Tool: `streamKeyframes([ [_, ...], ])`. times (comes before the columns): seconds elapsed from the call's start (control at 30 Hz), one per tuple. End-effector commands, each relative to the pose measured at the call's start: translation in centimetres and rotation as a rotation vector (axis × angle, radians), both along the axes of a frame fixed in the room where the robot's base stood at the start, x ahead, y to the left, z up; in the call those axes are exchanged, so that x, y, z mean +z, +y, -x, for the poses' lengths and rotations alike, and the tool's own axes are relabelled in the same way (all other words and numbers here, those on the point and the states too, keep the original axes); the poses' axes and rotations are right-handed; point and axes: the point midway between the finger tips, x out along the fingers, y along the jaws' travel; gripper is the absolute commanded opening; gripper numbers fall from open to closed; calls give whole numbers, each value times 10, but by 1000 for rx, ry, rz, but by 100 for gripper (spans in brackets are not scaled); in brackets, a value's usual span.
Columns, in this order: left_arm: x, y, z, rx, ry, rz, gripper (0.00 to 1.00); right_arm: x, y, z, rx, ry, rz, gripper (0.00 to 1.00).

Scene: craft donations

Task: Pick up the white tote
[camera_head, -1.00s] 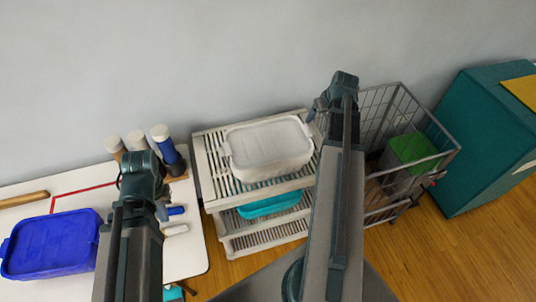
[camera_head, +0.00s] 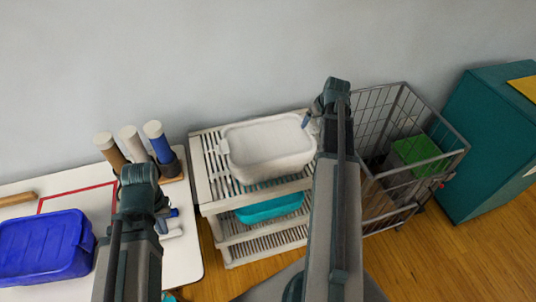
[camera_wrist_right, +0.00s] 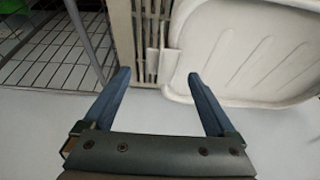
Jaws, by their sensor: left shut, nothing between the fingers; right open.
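The white tote (camera_head: 268,147) sits upright on the top shelf of a slatted rack. It has handles at its left and right ends. My right gripper (camera_head: 311,112) is at the tote's right end in the head view. In the right wrist view the right gripper (camera_wrist_right: 160,90) is open and empty, its fingers pointing at the shelf, and the tote (camera_wrist_right: 250,50) is just right of them. I cannot tell from these frames whether it touches the handle. My left gripper (camera_head: 160,207) is over the white table, shut and empty, away from the tote.
The slatted rack (camera_head: 207,190) holds a teal tote (camera_head: 270,209) on a lower shelf. A wire cart (camera_head: 440,165) with a green-lidded bin (camera_head: 415,152) stands close on the right. A blue tote (camera_head: 45,245) and several upright rolls (camera_head: 158,142) are on the white table (camera_head: 190,262).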

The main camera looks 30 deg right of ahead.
Motion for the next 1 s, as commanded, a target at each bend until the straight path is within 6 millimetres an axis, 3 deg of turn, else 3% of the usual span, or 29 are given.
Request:
streamKeyframes([
  [0.03,-12,0,0,0,0,0,0,-12,0,-4,1,0,0,91],
  [0.2,-31,0,0,1,0,0,0,-31,-1,-13,-1,0,0,91],
  [0.53,-33,0,0,1,0,0,0,-33,-1,-15,-1,0,0,89],
  [1.0,-33,0,0,1,0,0,0,-33,-1,-14,-1,0,0,5],
])
